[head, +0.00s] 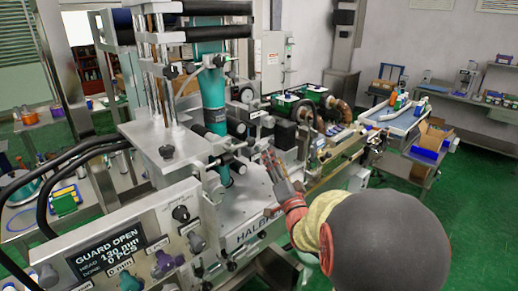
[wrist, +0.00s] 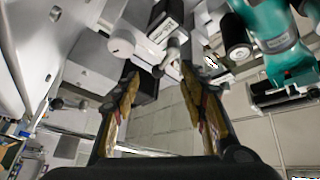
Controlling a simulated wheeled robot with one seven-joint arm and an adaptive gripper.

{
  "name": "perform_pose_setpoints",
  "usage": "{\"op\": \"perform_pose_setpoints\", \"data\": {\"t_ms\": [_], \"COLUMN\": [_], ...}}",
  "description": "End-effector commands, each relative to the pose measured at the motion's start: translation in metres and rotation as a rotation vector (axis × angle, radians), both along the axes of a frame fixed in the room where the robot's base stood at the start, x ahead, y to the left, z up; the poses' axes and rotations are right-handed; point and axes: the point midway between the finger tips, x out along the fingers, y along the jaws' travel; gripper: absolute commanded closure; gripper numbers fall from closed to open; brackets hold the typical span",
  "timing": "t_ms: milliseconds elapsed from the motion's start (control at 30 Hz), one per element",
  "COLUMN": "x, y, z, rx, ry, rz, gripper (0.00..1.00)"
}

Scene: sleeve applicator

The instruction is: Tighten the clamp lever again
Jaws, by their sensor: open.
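My gripper (head: 275,168) is open and empty in the head view, just right of the machine's teal mandrel column (head: 213,95). In the wrist view its two yellowish-padded fingers (wrist: 160,78) stand apart. A short metal lever with a dark ball end (wrist: 167,57) shows between and just beyond the fingertips; it looks like the clamp lever. It lies beside a pale round hub (wrist: 121,43). I cannot tell whether a finger touches it, or how tight it is. In the head view the lever cannot be picked out clearly among the fittings by my gripper.
Rods, black rollers and brackets crowd around my gripper. The teal body (wrist: 275,40) is close on the right in the wrist view. A conveyor (head: 340,160) runs off to the right.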

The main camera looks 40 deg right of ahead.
Motion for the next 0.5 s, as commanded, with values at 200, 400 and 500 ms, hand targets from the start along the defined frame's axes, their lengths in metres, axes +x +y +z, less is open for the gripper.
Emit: {"op": "perform_pose_setpoints", "data": {"t_ms": [200, 400, 500], "x": [-0.004, 0.006, 0.018], "y": [-0.006, -0.010, -0.015], "z": [0.007, 0.010, 0.013], "rx": [-0.098, -0.121, -0.119], "ry": [0.016, 0.025, 0.026], "rz": [-0.054, -0.058, -0.058], "gripper": [0.57, 0.57, 0.57]}}
